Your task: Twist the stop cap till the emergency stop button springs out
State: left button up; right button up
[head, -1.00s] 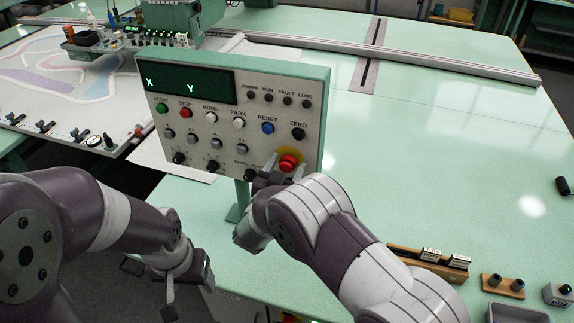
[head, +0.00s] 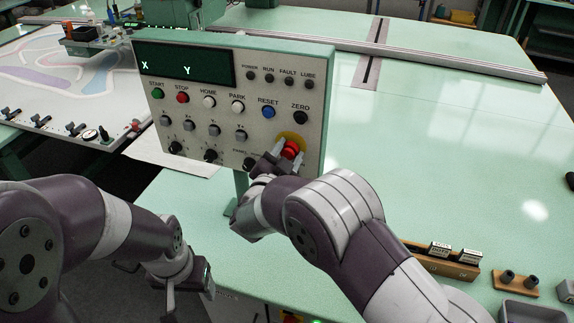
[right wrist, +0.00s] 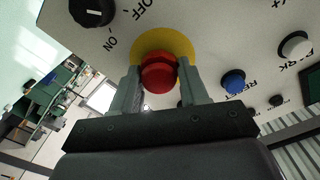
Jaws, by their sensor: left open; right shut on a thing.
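The red emergency stop cap (head: 291,149) sits on a yellow disc (head: 295,137) at the lower right of the control panel (head: 228,103). My right gripper (head: 283,150) is shut on the red cap, with a finger at each side of it. In the right wrist view the cap (right wrist: 159,72) shows between the two grey fingers (right wrist: 158,92), in front of the yellow disc. My left gripper (head: 185,292) is open and empty, low at the left, below the panel and well apart from it.
Black knobs and coloured buttons crowd the panel beside the cap, including a blue RESET button (head: 268,112) and a black ZERO button (head: 300,117). A wooden block with labelled pieces (head: 437,259) lies at the right. The green table (head: 440,150) is largely clear behind it.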

jog(key=m+b, duration=0.2)
jog(key=b, duration=0.1)
jog(key=shift+f, duration=0.3)
jog(key=shift+r+m+b, duration=0.15)
jog(key=shift+m+b, duration=0.65)
jog(key=shift+r, duration=0.1)
jog(key=o, duration=0.9)
jog(key=shift+c, duration=0.2)
jog(key=shift+o, duration=0.9)
jog(key=shift+w, duration=0.1)
jog(key=b+v, duration=0.2)
jog(key=v, duration=1)
jog(key=shift+s+b, duration=0.3)
jog(key=shift+a, duration=0.1)
